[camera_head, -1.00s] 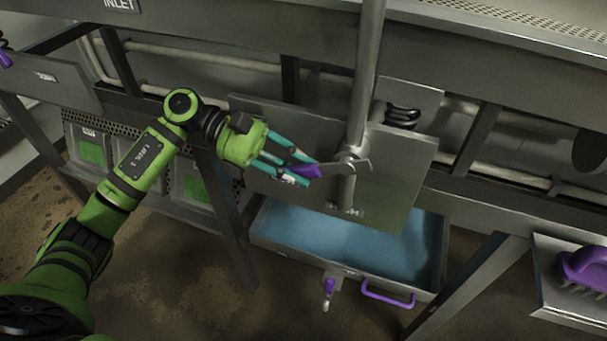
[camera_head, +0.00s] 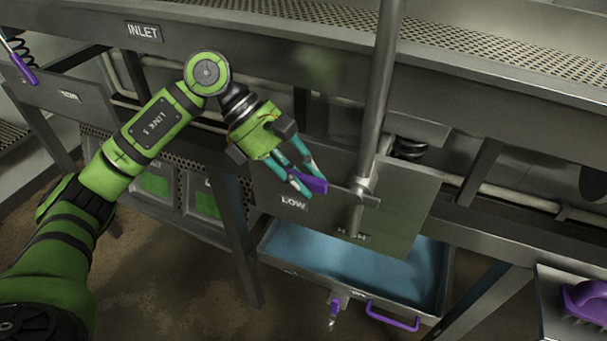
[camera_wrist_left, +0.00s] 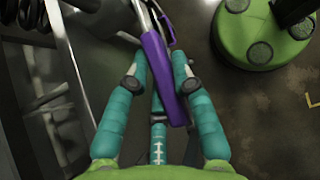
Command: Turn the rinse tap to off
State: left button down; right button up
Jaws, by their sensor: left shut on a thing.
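The rinse tap's purple lever handle (camera_head: 314,184) points left from a metal pivot on the vertical pipe (camera_head: 380,100). Behind it is a grey plate (camera_head: 405,205) with a "LOW" label (camera_head: 293,201); a lower label is partly hidden by the pipe. No "off" label is readable. My left gripper (camera_head: 312,187) is shut on the purple handle, with its teal fingers on both sides. In the left wrist view the handle (camera_wrist_left: 163,75) runs between the fingertips, and its metal arm leads away at the top. My right gripper is not in view.
A tray with a blue inside (camera_head: 440,285) sits below the plate, with a purple pull handle (camera_head: 392,317) at its front. A purple brush (camera_head: 588,300) lies on a shelf at right. A steel bench edge (camera_head: 500,75) runs above. Another purple handle (camera_head: 25,72) hangs at far left.

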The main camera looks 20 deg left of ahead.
pick_arm(q)
jog(key=shift+r, duration=0.1)
jog(key=c, duration=1)
grip_release()
jog(key=shift+c, duration=0.2)
jog(key=v, duration=1.2)
jog(key=shift+s, duration=0.1)
